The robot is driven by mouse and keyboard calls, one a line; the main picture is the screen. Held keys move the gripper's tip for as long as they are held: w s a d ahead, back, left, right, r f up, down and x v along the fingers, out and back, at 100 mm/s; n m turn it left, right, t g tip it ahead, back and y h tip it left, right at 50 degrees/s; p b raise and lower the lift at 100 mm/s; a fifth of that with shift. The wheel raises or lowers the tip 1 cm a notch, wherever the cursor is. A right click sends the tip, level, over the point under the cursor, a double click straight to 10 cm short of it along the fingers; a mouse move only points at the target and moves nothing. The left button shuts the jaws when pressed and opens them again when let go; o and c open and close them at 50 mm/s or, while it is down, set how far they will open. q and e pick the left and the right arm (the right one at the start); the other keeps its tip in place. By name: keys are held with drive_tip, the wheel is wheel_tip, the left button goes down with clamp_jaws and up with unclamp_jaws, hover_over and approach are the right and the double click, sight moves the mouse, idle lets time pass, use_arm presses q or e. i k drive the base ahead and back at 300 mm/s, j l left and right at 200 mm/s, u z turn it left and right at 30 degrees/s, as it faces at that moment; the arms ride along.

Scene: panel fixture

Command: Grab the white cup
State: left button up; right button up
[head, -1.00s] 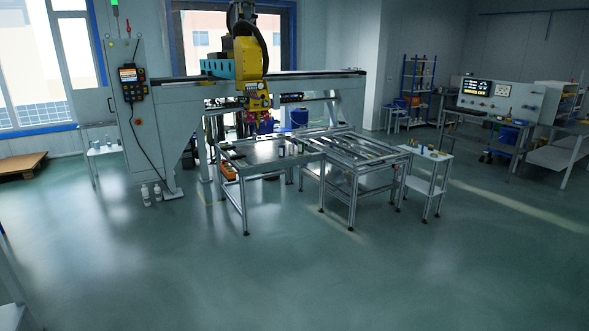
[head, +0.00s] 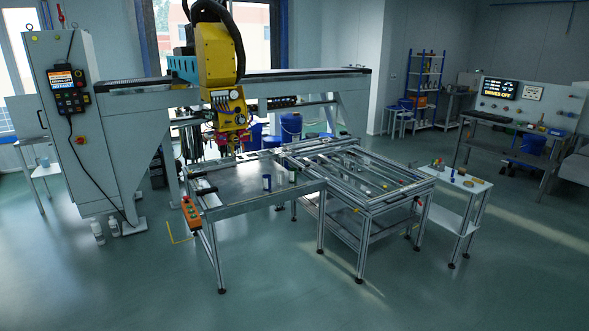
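No white cup can be made out for certain at this distance. Two small cylinders stand on the metal table (head: 225,187) in the middle: a dark blue and white one (head: 266,183) and a darker one (head: 292,176). A small pale item (head: 44,162) stands on the small white side table (head: 38,172) at the far left; it is too small to tell what it is. Neither of my grippers is in the head view.
A large gantry machine (head: 280,90) with a yellow head (head: 218,55) stands behind the table. A roller frame (head: 365,180) adjoins it on the right, beside a white side stand (head: 462,185) with small items. The foreground floor is clear.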

sight(280, 178)
drive_tip(key=i, duration=2.9)
drive_tip(key=i+j+z, duration=0.1)
drive_tip(key=i, duration=1.3)
